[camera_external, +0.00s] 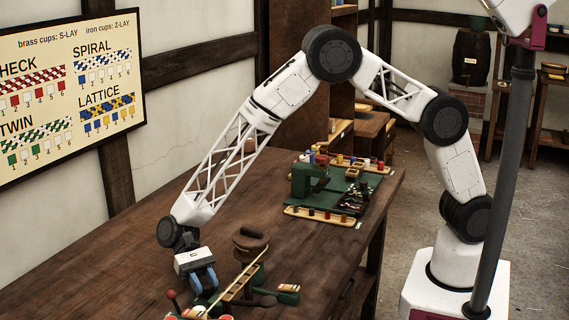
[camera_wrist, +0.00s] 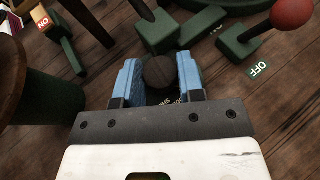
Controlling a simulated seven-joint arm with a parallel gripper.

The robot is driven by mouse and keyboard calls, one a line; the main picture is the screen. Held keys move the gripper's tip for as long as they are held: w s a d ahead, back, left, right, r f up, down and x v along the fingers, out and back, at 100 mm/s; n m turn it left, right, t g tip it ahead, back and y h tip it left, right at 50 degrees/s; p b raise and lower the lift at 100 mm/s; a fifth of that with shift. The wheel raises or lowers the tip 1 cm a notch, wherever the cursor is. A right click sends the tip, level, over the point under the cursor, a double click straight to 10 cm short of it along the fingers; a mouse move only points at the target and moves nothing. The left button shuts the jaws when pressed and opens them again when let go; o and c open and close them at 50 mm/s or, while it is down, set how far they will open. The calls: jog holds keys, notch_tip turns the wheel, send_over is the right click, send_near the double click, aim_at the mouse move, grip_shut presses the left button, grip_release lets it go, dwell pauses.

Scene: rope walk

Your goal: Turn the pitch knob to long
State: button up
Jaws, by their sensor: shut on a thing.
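The pitch knob (camera_wrist: 160,70) is a dark round knob in the wrist view, between the two blue fingers of my gripper (camera_wrist: 159,80). My gripper is shut on it, with a finger against either side. Small pale lettering shows on the base just below the knob, partly covered by the fingers, and I cannot read it fully. In the external view my gripper (camera_external: 204,281) points down at the front of the bench, and the knob is hidden there behind the fingers.
A lever with a red ball (camera_wrist: 293,12) stands at the right of the wrist view, near an OFF label (camera_wrist: 259,69). A dark green cylinder (camera_wrist: 38,85) is close on the left. A green board (camera_external: 335,211) with a small machine lies farther back on the bench (camera_external: 130,240).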

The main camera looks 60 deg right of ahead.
jog(key=shift+n+h, duration=0.5)
jog(key=shift+h, duration=0.1)
jog(key=o, duration=0.9)
jog(key=shift+g, duration=0.3)
jog(key=shift+v, duration=3.8)
jog(key=shift+r, duration=0.15)
jog(key=shift+d, duration=0.1)
